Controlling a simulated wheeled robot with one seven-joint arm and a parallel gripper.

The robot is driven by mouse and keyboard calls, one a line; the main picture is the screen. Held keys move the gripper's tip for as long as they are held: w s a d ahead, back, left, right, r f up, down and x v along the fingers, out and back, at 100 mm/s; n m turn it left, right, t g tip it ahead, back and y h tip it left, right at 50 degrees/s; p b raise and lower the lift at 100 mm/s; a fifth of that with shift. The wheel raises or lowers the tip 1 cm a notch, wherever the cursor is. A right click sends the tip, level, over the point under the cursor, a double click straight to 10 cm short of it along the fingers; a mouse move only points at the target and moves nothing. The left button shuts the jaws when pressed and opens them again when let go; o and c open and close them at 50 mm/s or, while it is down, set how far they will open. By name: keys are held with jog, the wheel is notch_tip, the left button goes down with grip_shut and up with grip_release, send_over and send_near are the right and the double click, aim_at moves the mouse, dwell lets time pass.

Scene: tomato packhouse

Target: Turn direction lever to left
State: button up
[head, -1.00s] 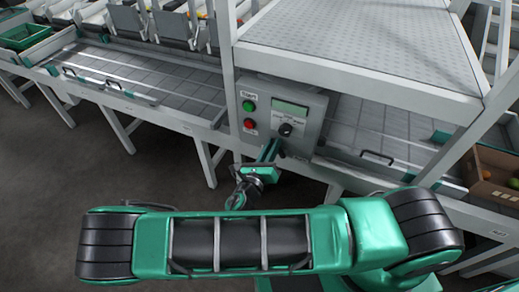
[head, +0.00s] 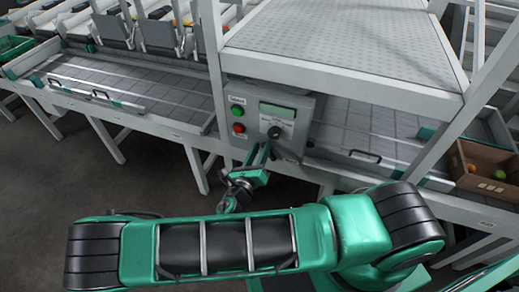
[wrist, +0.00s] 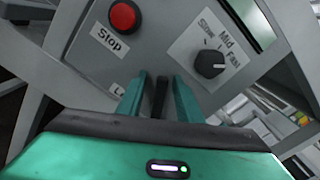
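A grey control box (head: 290,147) carries the controls. In the wrist view a black direction lever (wrist: 160,95) stands between the two green fingers of my gripper (wrist: 160,88). Narrow gaps show on both sides of it, so the fingers look open around it, not closed on it. The lever's base and far end are partly hidden, and I cannot tell which way it is set. A label beginning with "L" (wrist: 118,88) is half covered by the left finger. In the head view my gripper (head: 262,152) is at the lower part of the box; the lever is hidden there.
A red Stop button (wrist: 123,16) and a black speed knob (wrist: 210,64) marked Slow, Mid, Fast sit close above the fingers. A green button (head: 237,111) is above the red one. Conveyor tables flank the box, and a cardboard box (head: 500,187) stands at right.

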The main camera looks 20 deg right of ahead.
jog(key=v, duration=1)
jog(key=shift+s+a, duration=0.25)
jog(key=shift+a, duration=0.05)
jog(key=s+d+r+m+g+y, duration=0.1)
jog(key=s+d+r+m+g, duration=0.1)
jog(key=d+r+m+g, duration=0.55)
jog(key=s+d+r+m+g+y, duration=0.1)
jog(key=s+d+r+m+g, duration=0.15)
jog(key=d+m+g, duration=1.1)
jog(key=s+d+r+m+t+y, duration=0.3)
jog(key=s+r+m, duration=0.4)
jog(key=m, duration=0.3)
jog(key=s+d+r+m+t+y, duration=0.3)
jog(key=s+r+m+y, duration=0.3)
jog(key=m, duration=0.4)
notch_tip(320, 180, up, 2)
jog(key=shift+s+d+r+t, duration=0.2)
jog(key=shift+s+t, duration=0.2)
jog(key=shift+s, duration=0.45)
